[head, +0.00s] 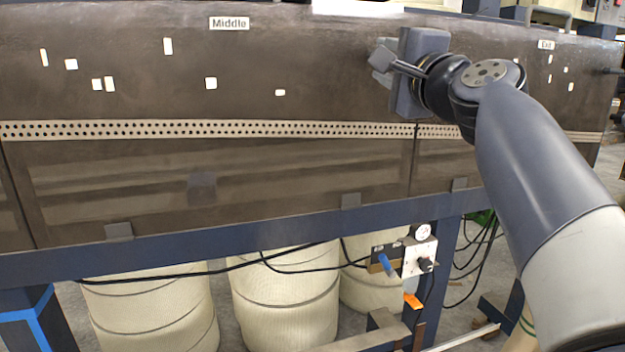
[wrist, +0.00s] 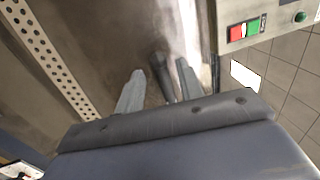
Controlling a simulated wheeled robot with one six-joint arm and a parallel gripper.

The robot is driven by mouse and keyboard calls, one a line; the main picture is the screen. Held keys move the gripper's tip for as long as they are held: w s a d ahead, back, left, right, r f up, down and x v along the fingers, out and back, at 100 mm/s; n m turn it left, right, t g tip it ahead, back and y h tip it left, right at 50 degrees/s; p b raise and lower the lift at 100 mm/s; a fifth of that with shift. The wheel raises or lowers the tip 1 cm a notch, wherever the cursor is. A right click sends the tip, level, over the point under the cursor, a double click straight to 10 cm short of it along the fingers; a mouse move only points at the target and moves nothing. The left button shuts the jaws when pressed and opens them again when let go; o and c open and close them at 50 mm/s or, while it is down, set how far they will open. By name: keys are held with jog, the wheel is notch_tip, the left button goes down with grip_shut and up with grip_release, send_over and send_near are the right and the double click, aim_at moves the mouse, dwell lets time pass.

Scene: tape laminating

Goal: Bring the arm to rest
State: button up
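My arm (head: 535,150) reaches in from the right of the head view, bent at the wrist, in front of the dark panel (head: 320,80). My gripper (head: 384,58) is near the panel's upper part, between the "Middle" label (head: 229,23) and the "End" label (head: 546,44). In the wrist view the two grey fingers of my gripper (wrist: 160,88) stand apart. A dark rod-like shape (wrist: 161,76) shows between them; I cannot tell how far beyond them it is. I see nothing held. Contact with the panel cannot be told.
Several small white pieces (head: 211,83) are on the panel above a perforated strip (head: 250,129). A blue frame rail (head: 200,245) runs below, with white drums (head: 285,300) underneath. The wrist view shows a box with red and green buttons (wrist: 246,28) and tiled floor (wrist: 285,85).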

jog(key=b+v, duration=0.2)
jog(key=v, duration=0.8)
jog(key=shift+m, duration=0.9)
jog(key=p+x, duration=0.1)
jog(key=x, duration=0.2)
jog(key=r+p+x, duration=0.1)
jog(key=p+x, duration=0.1)
jog(key=x, duration=0.2)
jog(key=p+x, duration=0.2)
jog(key=x, duration=0.2)
jog(key=shift+r, duration=0.15)
jog(key=shift+m+h+p, duration=0.5)
jog(key=shift+m+p, duration=0.1)
jog(key=shift+p, duration=0.15)
